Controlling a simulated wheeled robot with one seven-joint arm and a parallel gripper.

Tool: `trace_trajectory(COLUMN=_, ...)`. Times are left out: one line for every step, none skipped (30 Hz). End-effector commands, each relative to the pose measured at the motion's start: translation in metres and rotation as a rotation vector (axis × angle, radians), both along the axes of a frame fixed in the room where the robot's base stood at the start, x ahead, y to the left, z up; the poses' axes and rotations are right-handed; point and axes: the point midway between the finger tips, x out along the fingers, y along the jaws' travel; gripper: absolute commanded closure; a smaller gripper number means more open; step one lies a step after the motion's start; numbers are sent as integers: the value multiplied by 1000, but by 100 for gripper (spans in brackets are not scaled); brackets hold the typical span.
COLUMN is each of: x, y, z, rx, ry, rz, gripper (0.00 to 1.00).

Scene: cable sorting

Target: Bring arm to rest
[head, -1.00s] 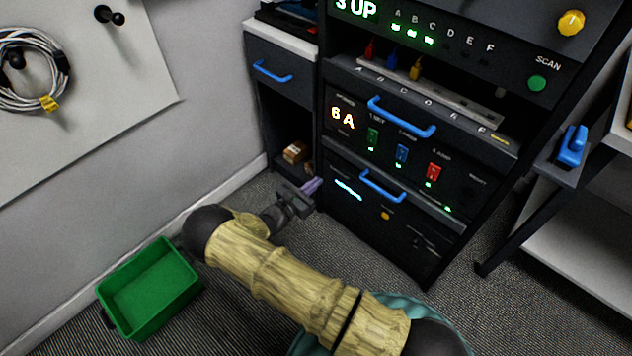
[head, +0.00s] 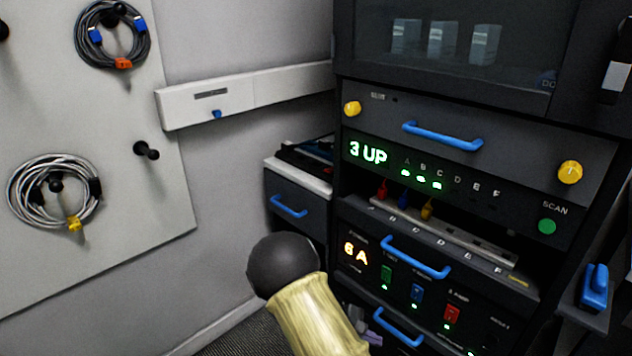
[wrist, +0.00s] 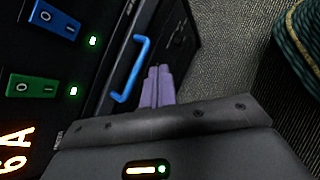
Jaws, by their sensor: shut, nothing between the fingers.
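In the wrist view, my gripper's purple fingers (wrist: 157,88) are together, with nothing between them. They stand in front of the lower rack drawer with its blue handle (wrist: 131,68); I cannot tell the gap to it. In the head view, my arm rises from the bottom edge, and only a small bit of the purple gripper (head: 372,341) shows beside the arm link, low by the rack. The rest of the gripper is hidden or out of frame there.
The dark equipment rack (head: 480,205) has protruding blue handles (head: 415,258) and red, blue and yellow plugs. A small drawer cabinet (head: 296,205) stands to its left. Coiled cables (head: 55,190) hang on the wall board. Patterned floor shows in the wrist view (wrist: 225,60).

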Motion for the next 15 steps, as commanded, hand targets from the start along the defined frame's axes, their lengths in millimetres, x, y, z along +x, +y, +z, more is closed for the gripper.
trace_trajectory(x=-9, y=-4, z=10, rx=66, ry=-22, rz=-69, gripper=100)
trace_trajectory(x=-15, y=-5, z=14, rx=104, ry=-34, rz=-107, gripper=100)
trace_trajectory(x=-22, y=-8, z=19, rx=151, ry=-52, rz=-159, gripper=100)
trace_trajectory(x=-27, y=-8, z=23, rx=188, ry=-66, rz=-195, gripper=100)
trace_trajectory(x=-32, y=-9, z=28, rx=222, ry=-80, rz=-232, gripper=100)
trace_trajectory(x=-39, y=-10, z=34, rx=268, ry=-99, rz=-280, gripper=100)
trace_trajectory(x=-43, y=-10, z=39, rx=302, ry=-115, rz=-316, gripper=100)
trace_trajectory(x=-48, y=-10, z=43, rx=337, ry=-132, rz=-351, gripper=100)
trace_trajectory(x=-55, y=-11, z=50, rx=380, ry=-153, rz=-398, gripper=100)
trace_trajectory(x=-59, y=-10, z=55, rx=413, ry=-172, rz=-433, gripper=100)
trace_trajectory(x=-64, y=-10, z=60, rx=444, ry=-190, rz=-469, gripper=100)
trace_trajectory(x=-69, y=-10, z=67, rx=486, ry=-217, rz=-514, gripper=100)
trace_trajectory(x=-73, y=-10, z=73, rx=517, ry=-236, rz=-548, gripper=100)
trace_trajectory(x=-78, y=-10, z=78, rx=546, ry=-256, rz=-579, gripper=100)
trace_trajectory(x=-83, y=-9, z=85, rx=586, ry=-284, rz=-622, gripper=100)
